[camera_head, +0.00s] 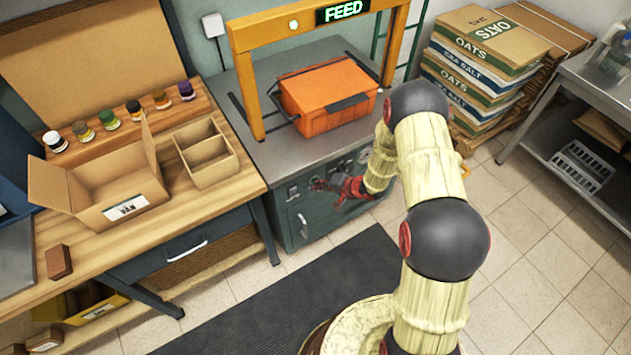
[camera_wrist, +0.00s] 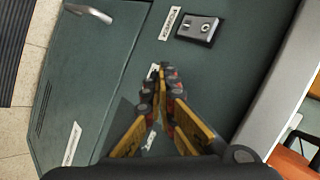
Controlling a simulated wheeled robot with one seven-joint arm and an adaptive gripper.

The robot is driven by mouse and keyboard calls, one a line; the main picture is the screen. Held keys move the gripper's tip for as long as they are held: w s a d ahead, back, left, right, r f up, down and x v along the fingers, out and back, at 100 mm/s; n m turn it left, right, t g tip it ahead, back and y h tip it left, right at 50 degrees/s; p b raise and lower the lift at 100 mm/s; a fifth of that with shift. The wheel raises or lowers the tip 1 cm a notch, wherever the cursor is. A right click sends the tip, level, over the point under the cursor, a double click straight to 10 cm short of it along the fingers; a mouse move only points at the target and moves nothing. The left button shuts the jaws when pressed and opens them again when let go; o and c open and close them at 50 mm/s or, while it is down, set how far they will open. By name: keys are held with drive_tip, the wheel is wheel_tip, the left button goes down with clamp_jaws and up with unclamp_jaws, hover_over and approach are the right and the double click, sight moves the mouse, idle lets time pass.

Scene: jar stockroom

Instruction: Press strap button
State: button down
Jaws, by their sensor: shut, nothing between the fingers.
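The strapping machine is a dark green cabinet (camera_head: 285,228) with a grey top and an orange arch (camera_head: 243,85) bearing a lit FEED sign (camera_head: 342,10). Its front panel holds a power switch (camera_head: 292,192), also plain in the wrist view (camera_wrist: 198,29), and round controls to the right of my gripper. My gripper (camera_head: 318,185) is shut and empty in front of the panel. In the wrist view its fingertips (camera_wrist: 164,72) cover part of a white label; contact cannot be told.
An orange case (camera_head: 328,95) sits on the machine top under the arch. A wooden bench (camera_head: 222,190) with an open carton (camera_head: 118,185) and several jars stands left. A cabinet handle (camera_wrist: 90,12) sticks out near the gripper. Stacked sacks (camera_head: 480,60) stand right; tiled floor there is clear.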

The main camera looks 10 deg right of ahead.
drive_tip(key=shift+s, duration=0.1)
drive_tip(key=shift+s+d+p, duration=0.25)
drive_tip(key=shift+s+p, duration=0.25)
drive_tip(key=shift+s, duration=0.2)
drive_tip(key=shift+s, duration=0.1)
drive_tip(key=s, duration=0.1)
drive_tip(key=s+d+p, duration=0.1)
drive_tip(key=s, duration=0.2)
drive_tip(key=shift+s+d+p, duration=0.3)
drive_tip(key=shift+p, duration=0.1)
idle(0.6)
